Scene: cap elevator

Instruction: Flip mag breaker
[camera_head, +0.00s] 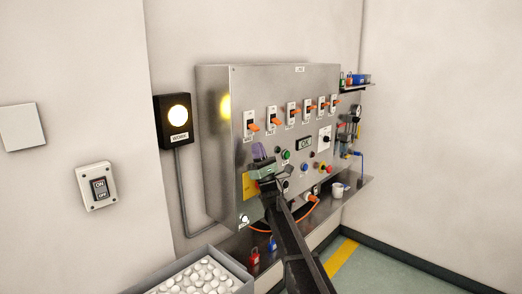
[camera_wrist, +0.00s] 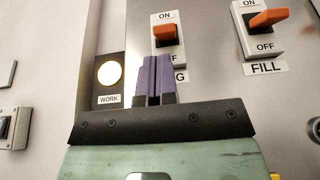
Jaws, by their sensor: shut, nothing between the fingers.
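The leftmost breaker, with an orange lever (camera_wrist: 165,32), stands on the metal panel in the wrist view. Its name label shows only a final "G"; the rest is behind my fingers. In the head view this breaker (camera_head: 250,122) is at the left end of the upper row. I cannot tell for sure whether its lever is at ON or OFF. My gripper (camera_wrist: 153,75), with purple fingers, is shut and empty, its tips just below that lever and apart from it as far as I can see. In the head view my gripper (camera_head: 262,150) is below the breaker row.
The FILL breaker (camera_wrist: 268,18) is to the right. A lit WORK lamp (camera_wrist: 109,73) is at the left. A bin of white caps (camera_head: 200,277) stands below.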

